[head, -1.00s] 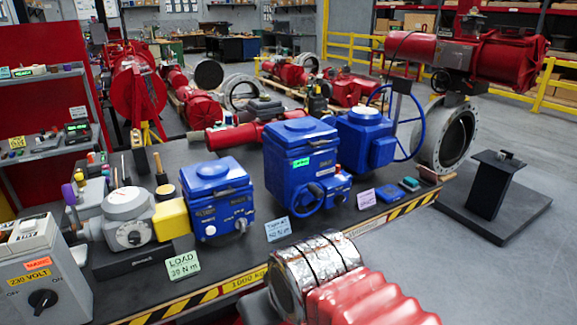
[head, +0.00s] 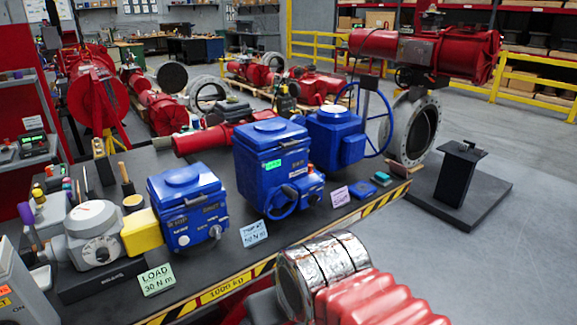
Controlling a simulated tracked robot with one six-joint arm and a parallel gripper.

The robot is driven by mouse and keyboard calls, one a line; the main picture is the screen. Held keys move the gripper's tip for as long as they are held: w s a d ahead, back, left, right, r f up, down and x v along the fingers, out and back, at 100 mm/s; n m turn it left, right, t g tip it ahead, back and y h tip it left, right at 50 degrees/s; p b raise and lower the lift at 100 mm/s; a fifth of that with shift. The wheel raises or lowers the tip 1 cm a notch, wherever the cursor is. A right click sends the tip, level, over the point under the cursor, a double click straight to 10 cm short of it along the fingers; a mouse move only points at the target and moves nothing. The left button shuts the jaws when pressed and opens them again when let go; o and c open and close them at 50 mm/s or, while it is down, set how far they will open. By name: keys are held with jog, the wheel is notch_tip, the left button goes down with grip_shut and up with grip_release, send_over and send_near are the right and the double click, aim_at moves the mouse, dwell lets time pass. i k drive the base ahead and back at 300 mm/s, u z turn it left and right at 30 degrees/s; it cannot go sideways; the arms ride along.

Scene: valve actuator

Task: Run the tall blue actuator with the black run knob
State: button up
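The tall blue actuator (head: 272,150) stands upright on the dark bench in the middle of the head view. It has a small green display, a round blue handwheel (head: 284,203) low on its front and a small side box (head: 308,184) with a red spot. I cannot make out a black run knob on it. A grey switch box (head: 22,290) is cut off at the lower left edge, and no black knob shows on its visible part. My gripper is not in view.
A shorter blue actuator (head: 188,207) with a yellow coupling (head: 141,232) stands left of the tall one. Another blue actuator (head: 335,135) with a large handwheel stands right. Cards stand along the bench's striped front edge (head: 225,290). Grey floor (head: 480,260) is open at right.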

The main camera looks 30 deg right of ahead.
aim_at(314, 198)
jog(key=z, duration=1.15)
jog(key=k, duration=1.2)
jog(key=u, duration=0.4)
jog(key=i, duration=0.95)
jog(key=u, duration=0.05)
